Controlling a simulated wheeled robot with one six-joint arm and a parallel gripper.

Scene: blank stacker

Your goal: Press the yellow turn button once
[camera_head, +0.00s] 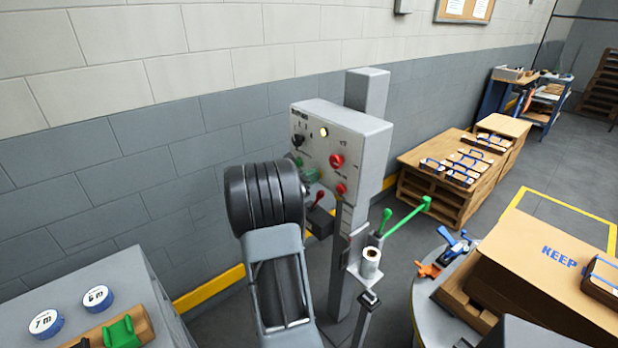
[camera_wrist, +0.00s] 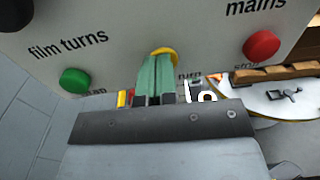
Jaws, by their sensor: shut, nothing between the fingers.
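The yellow turn button (camera_wrist: 163,50) shows in the wrist view as a yellow rim just past my fingertips, on the grey control panel (camera_wrist: 205,25). The rest of it is hidden behind the fingers. My gripper (camera_wrist: 157,60) is shut and empty, its green fingers pointing at the button. I cannot tell whether they touch it. In the head view my gripper (camera_head: 312,175) is in front of the lower part of the control box (camera_head: 350,125), and I cannot make out the turn button there.
On the panel, a green button (camera_wrist: 75,80) is left of the fingers and a red button (camera_wrist: 261,45) is right. A black knob (camera_wrist: 14,12) is at upper left. A round table (camera_head: 424,300) with a cardboard box (camera_head: 545,270) stands right of the control post.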

